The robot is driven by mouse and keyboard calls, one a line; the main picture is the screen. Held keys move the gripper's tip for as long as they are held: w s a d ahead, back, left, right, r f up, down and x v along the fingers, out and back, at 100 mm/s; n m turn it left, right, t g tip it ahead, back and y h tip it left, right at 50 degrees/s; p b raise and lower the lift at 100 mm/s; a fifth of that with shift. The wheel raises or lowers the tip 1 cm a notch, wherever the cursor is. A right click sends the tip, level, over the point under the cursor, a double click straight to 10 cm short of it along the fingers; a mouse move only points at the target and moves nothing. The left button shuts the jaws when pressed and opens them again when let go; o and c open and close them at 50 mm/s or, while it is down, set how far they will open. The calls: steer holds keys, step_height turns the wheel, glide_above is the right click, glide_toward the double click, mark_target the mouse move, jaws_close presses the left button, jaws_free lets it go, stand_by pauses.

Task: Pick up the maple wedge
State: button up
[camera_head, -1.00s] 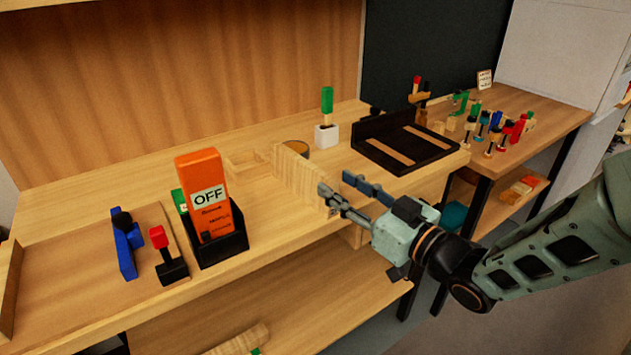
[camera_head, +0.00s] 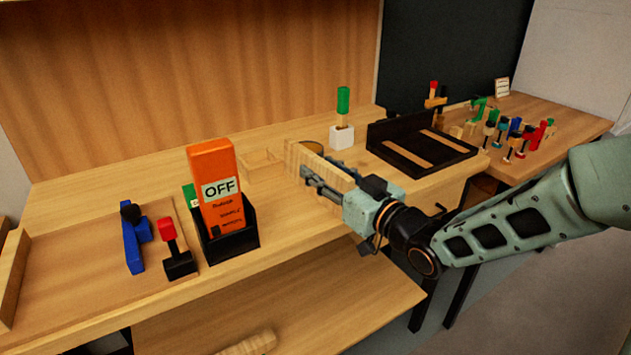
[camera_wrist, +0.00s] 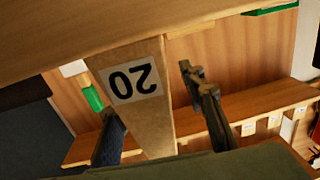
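The light wooden piece I take as the maple wedge (camera_head: 296,160) stands on edge near the front of the bench. In the wrist view the wedge (camera_wrist: 152,122) fills the space between my fingers, with an upside-down "20" label on its end. My gripper (camera_head: 316,168) is open, with one finger on each side of the wedge. In the wrist view my gripper (camera_wrist: 147,90) shows a clear gap between the right finger and the wood. The left finger is close to the wedge; whether it touches is unclear.
Clamps stand on the far bench (camera_head: 570,125).

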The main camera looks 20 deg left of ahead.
steer(key=shift+c, duration=0.5)
jaws_close()
steer(key=shift+r, duration=0.1)
steer(key=shift+r, duration=0.1)
